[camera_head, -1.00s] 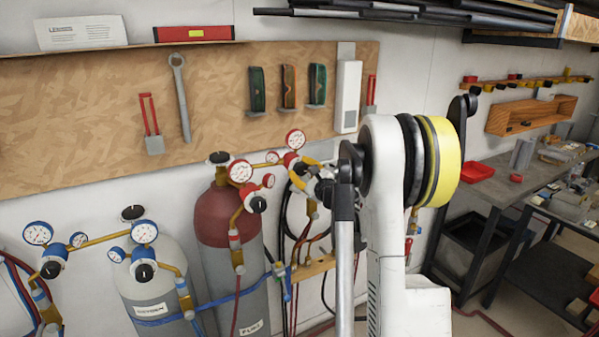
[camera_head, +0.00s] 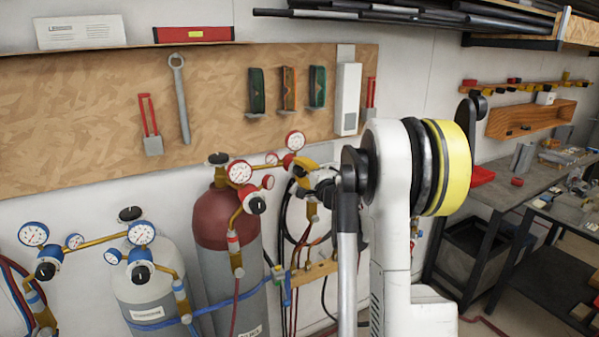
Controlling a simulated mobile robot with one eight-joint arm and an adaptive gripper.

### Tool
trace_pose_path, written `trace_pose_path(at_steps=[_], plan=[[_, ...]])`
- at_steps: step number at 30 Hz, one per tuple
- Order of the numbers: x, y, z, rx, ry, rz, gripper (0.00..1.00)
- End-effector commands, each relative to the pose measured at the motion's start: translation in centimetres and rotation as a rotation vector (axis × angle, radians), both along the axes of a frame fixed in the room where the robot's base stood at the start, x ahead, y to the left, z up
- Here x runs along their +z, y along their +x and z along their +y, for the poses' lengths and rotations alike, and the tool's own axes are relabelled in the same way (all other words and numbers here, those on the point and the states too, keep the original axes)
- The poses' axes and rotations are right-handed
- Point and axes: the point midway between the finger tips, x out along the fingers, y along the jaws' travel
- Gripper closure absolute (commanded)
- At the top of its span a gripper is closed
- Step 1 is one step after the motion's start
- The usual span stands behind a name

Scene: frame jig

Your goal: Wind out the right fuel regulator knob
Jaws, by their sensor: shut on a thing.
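The right fuel regulator (camera_head: 297,160) has red-rimmed gauges and brass-yellow fittings. It sits on the wall side, just right of the maroon-topped fuel cylinder (camera_head: 217,222). My gripper (camera_head: 311,187) is at this regulator, shut on its knob. The knob itself is mostly hidden by the gripper, and the fingers are small and partly behind my arm. The left fuel regulator (camera_head: 240,172), with red gauges and a dark knob (camera_head: 256,204), is on the fuel cylinder, apart from my gripper.
A grey oxygen cylinder (camera_head: 146,290) with blue gauges stands left, held by a blue strap. Dark hoses (camera_head: 287,225) hang below the right regulator. A wooden tool board (camera_head: 95,100) is on the wall behind. A workbench (camera_head: 520,185) stands at right.

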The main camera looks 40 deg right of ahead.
Motion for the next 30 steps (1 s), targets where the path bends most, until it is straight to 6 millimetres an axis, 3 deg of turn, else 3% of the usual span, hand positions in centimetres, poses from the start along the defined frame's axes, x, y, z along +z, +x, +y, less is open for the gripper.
trace_pose_path(at_steps=[18,30], plan=[[0.04,-0.02,0.06,0.000,-0.550,0.132,0.96],[0.10,0.00,0.09,0.000,-0.770,0.185,0.96]])
